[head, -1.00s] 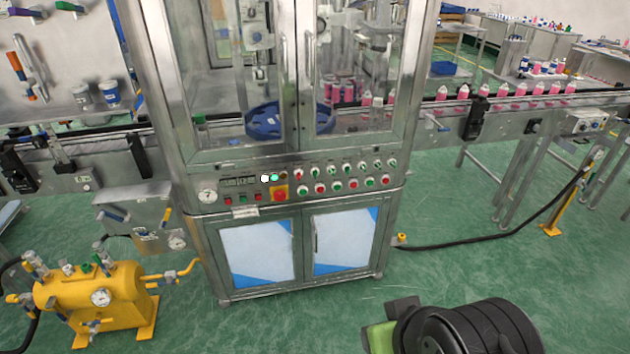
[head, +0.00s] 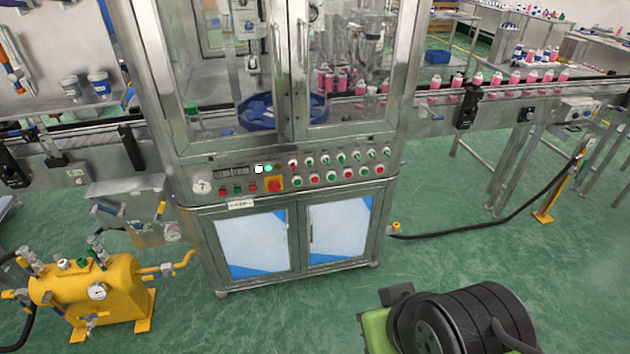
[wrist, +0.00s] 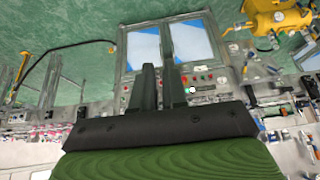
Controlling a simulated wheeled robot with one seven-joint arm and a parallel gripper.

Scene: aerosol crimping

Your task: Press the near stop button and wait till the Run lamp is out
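The control panel (head: 330,172) runs across the front of the steel crimping machine. I cannot read which is the Run lamp. In the wrist view, upside down, the panel (wrist: 207,78) lies beyond my gripper (wrist: 161,72). The two dark fingers stand close together, apart from the panel and with nothing visible between them; whether they are fully shut is unclear.
A yellow tank (head: 100,290) with valves stands at the lower left. A conveyor (head: 500,98) with pink bottles leaves to the right. A black hose (head: 470,236) crosses the floor to a yellow post. The green floor (head: 320,310) before the machine is clear.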

